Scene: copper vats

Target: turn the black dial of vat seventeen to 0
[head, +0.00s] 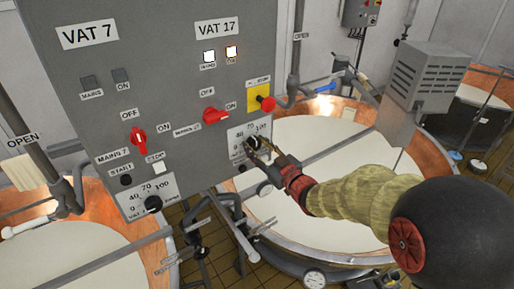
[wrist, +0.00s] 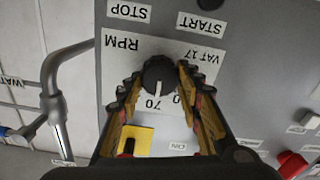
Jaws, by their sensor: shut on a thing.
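The black dial of vat seventeen (wrist: 158,72) is a round knob on a white scale plate (wrist: 118,62) marked RPM and VAT 17. Its white pointer line points toward the 70 in the wrist view. My gripper (wrist: 159,82) has a jagged finger on each side of the dial and is shut on it. In the head view my gripper (head: 258,148) reaches the plate from the right. The dial is largely hidden there by the fingers. The 40, 70 and 100 marks show above it, but the 0 mark is hard to make out.
A yellow plate with a red emergency button (head: 267,103) sits just above the dial. A red switch (head: 215,116) is to its upper left. Vat seven's black dial (head: 153,203) is at the lower left. Pipes (head: 235,225) and a copper vat (head: 325,165) lie below and behind.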

